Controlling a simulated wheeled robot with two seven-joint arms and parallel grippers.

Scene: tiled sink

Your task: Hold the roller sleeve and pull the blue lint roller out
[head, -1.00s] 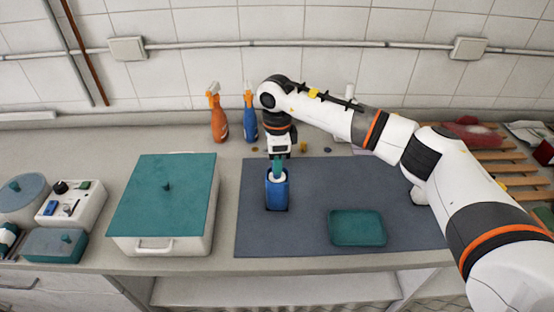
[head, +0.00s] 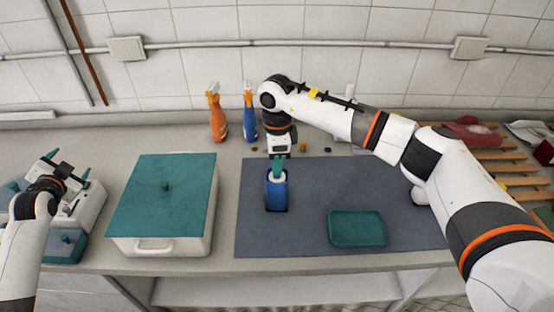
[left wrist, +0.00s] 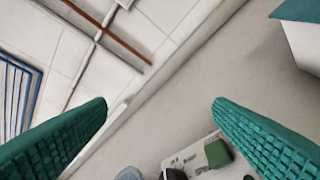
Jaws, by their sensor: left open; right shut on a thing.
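The blue lint roller (head: 277,192) stands upright on the dark mat, with a pale top end at my right gripper. I cannot tell the roller sleeve apart from the blue body at this size. My right gripper (head: 278,168) points down from above and is shut on the roller's top end; its teal fingers partly hide the grip. My left gripper (head: 68,163) is open and empty at the far left, over the control box and well away from the roller. In the left wrist view its two teal fingers (left wrist: 160,106) are spread wide with nothing between them.
A white box with a teal lid (head: 165,195) stands between my left gripper and the roller. A teal tray (head: 357,229) lies on the grey mat (head: 310,180). An orange bottle (head: 217,118) and a blue bottle (head: 249,122) stand behind. A wooden rack (head: 510,168) is at right.

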